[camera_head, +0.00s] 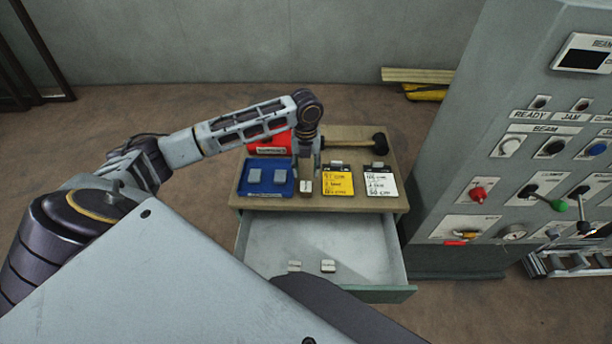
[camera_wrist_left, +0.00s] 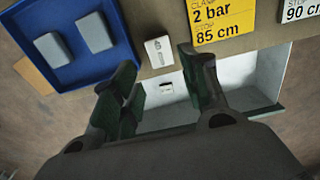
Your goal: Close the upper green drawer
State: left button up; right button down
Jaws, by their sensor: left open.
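The green-fronted drawer (camera_head: 362,240) is pulled out below the wooden cabinet top, its pale inside exposed and its front edge (camera_head: 388,294) towards me. Two small light blocks (camera_head: 328,266) lie in it. In the head view my left gripper (camera_head: 307,178) points down over the front part of the cabinet top, behind the open drawer. In the left wrist view the left gripper (camera_wrist_left: 157,72) has its fingers spread, with nothing between them in grip. A small whitish block (camera_wrist_left: 158,51) sits on the cabinet top just beyond the fingers. My right gripper is not visible.
On the cabinet top (camera_head: 346,142) are a blue tray (camera_head: 266,192) with blocks, a red box (camera_head: 268,146), a black-headed hammer (camera_head: 378,144), a yellow card (camera_head: 338,182) and a white card (camera_head: 381,186). A grey control panel (camera_head: 450,150) stands close at the right.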

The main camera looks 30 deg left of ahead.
aim_at(365, 249)
jog(key=k+j, duration=0.2)
jog(key=k, duration=0.3)
jog(key=k+j, duration=0.15)
jog(key=k, duration=0.3)
jog(key=k+j, duration=0.2)
jog(key=k, duration=0.3)
